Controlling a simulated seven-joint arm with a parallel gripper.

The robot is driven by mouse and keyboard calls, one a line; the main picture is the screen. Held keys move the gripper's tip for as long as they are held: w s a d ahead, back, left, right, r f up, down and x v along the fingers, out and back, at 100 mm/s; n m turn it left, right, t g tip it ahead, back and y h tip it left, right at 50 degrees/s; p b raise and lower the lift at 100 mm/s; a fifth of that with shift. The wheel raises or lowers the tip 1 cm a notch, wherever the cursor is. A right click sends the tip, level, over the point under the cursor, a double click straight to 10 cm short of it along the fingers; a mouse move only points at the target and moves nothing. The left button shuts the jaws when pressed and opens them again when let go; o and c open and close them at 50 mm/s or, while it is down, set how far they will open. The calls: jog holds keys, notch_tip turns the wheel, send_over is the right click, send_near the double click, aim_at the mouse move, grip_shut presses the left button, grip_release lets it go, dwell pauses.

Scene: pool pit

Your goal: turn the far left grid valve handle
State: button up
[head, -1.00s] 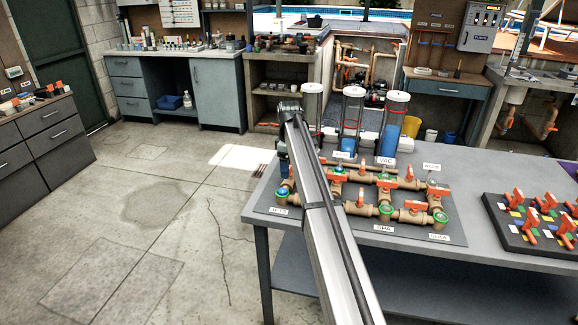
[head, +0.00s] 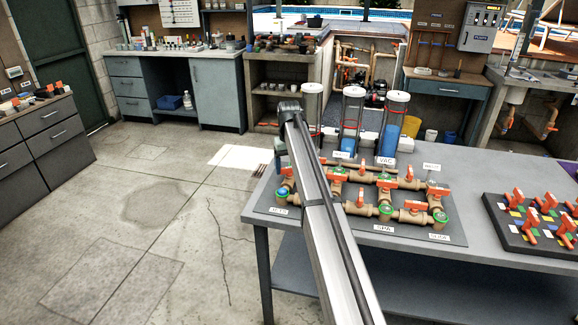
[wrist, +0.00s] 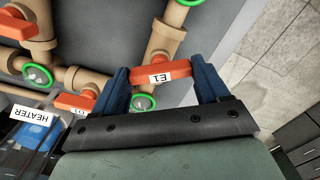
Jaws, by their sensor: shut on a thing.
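The orange-red valve handle labelled E1 (wrist: 178,69) sits on tan pipework in the wrist view. My gripper (wrist: 158,70) has its two blue fingers closed on that handle, one at each end. In the head view the valve grid (head: 397,211) lies on a grey board on the table, with orange handles and green or blue rings. My arm crosses its left part and hides the gripped handle there. My gripper's end shows only partly beside the arm, at the grid's far left corner.
Clear cylinders (head: 351,118) stand behind the grid, close to my arm. A black board (head: 500,221) with more orange valves lies on the table's right. In the wrist view other handles (wrist: 76,101) and a HEATER label (wrist: 33,114) are at left. Floor left of the table is clear.

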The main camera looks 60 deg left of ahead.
jog(key=m, duration=0.6)
dwell(0.7)
jog(key=o, duration=1.1)
jog(key=shift+c, duration=0.2)
jog(key=shift+r, duration=0.1)
notch_tip(320, 180, up, 14)
jog(key=shift+f, duration=0.2)
